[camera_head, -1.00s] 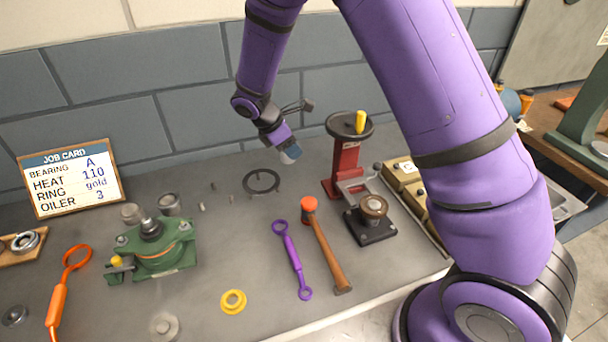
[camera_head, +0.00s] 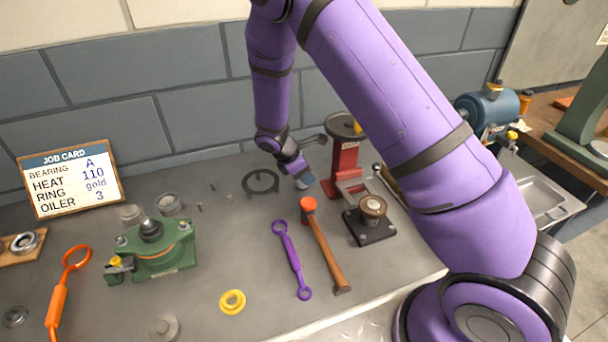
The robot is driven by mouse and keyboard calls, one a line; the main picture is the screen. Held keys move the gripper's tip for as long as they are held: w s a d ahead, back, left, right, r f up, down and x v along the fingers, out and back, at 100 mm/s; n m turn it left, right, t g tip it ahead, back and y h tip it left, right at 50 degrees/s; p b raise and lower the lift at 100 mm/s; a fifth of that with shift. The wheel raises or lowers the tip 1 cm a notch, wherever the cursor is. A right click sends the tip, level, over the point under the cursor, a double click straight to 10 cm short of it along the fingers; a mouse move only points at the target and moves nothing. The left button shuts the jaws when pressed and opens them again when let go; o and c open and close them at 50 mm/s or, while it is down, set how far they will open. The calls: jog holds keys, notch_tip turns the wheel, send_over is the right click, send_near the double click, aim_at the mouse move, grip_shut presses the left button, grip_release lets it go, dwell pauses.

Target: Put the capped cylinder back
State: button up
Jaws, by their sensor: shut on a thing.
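My gripper (camera_head: 298,174) is low over the back of the bench, between a dark ring on the bench and a red stand. It is shut on a small blue-grey cylinder with a pale lower end (camera_head: 304,183), which I take to be the capped cylinder. Its upper part is hidden by the gripper. The cylinder is close to the bench top; I cannot tell whether it touches.
The dark ring (camera_head: 261,181) lies left of the gripper, the red stand (camera_head: 344,160) close on its right. A hammer (camera_head: 324,244), purple wrench (camera_head: 291,260) and black-based spool (camera_head: 372,220) are in front. The green housing (camera_head: 155,250) stands left.

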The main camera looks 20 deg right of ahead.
jog(key=shift+a+f, duration=0.25)
jog(key=shift+f, duration=0.15)
jog(key=shift+d, duration=0.1)
jog(key=shift+f, duration=0.1)
jog(key=o, duration=1)
